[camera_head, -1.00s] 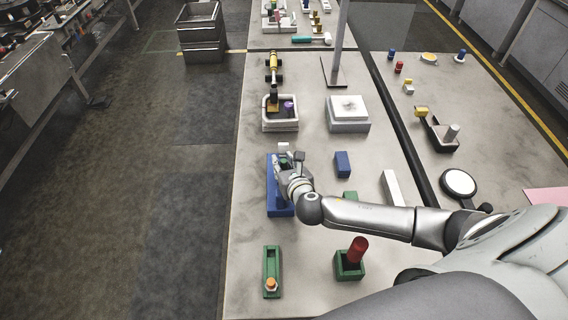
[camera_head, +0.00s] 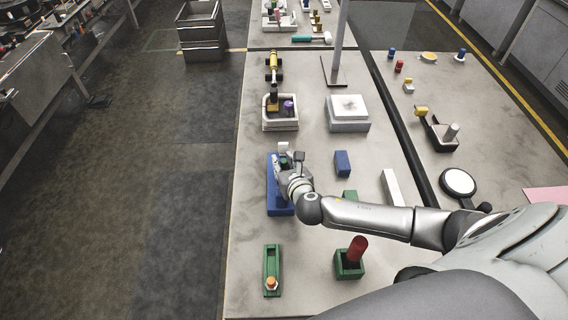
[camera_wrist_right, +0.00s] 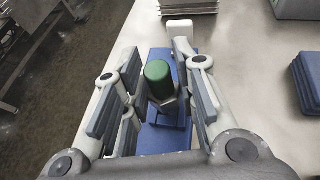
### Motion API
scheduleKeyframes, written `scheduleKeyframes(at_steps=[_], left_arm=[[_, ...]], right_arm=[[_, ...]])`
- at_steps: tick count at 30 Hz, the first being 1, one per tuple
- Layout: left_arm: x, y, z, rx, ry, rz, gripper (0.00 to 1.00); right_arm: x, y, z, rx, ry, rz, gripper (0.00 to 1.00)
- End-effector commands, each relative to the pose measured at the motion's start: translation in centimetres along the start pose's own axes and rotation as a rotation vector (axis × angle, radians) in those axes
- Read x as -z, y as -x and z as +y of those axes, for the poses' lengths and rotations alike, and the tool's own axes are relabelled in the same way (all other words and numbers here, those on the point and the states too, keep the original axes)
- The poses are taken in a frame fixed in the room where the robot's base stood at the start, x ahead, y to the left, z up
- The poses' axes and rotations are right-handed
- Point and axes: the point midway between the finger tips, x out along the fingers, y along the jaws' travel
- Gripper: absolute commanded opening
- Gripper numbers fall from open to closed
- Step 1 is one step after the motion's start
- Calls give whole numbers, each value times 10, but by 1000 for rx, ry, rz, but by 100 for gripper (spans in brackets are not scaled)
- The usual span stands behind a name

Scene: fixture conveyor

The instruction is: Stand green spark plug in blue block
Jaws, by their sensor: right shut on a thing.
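The green spark plug (camera_wrist_right: 158,78) is between the fingers of my right gripper (camera_wrist_right: 158,95) in the right wrist view, its green top up and its grey lower part below. The long blue block (camera_head: 281,207) lies on the table under my right gripper (camera_head: 284,163) in the head view; it also shows in the right wrist view (camera_wrist_right: 166,140). My right gripper is shut on the plug, over the far part of the block. The plug's lower end is hidden, so I cannot tell how deep it sits in the block. My left gripper is not in view.
A small blue block (camera_head: 342,163) stands to the right. A white tray (camera_head: 281,126) and a white box (camera_head: 348,124) stand farther back. Nearer me are a long green holder (camera_head: 272,262) and a green box with a red cylinder (camera_head: 356,250).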

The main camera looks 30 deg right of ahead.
Motion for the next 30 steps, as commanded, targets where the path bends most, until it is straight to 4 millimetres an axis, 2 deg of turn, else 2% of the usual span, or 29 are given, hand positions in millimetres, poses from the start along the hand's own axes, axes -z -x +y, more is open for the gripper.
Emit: scheduleKeyframes(at_steps=[18, 19, 20, 30], left_arm=[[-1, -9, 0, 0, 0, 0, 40], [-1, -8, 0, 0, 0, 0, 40], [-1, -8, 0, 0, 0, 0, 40], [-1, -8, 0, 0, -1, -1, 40]], right_arm=[[13, -5, 0, 0, 1, 0, 3], [12, -5, 0, 0, 0, 0, 31], [12, -5, 0, 0, 1, 0, 34], [12, -5, 0, 0, 0, 1, 34]])
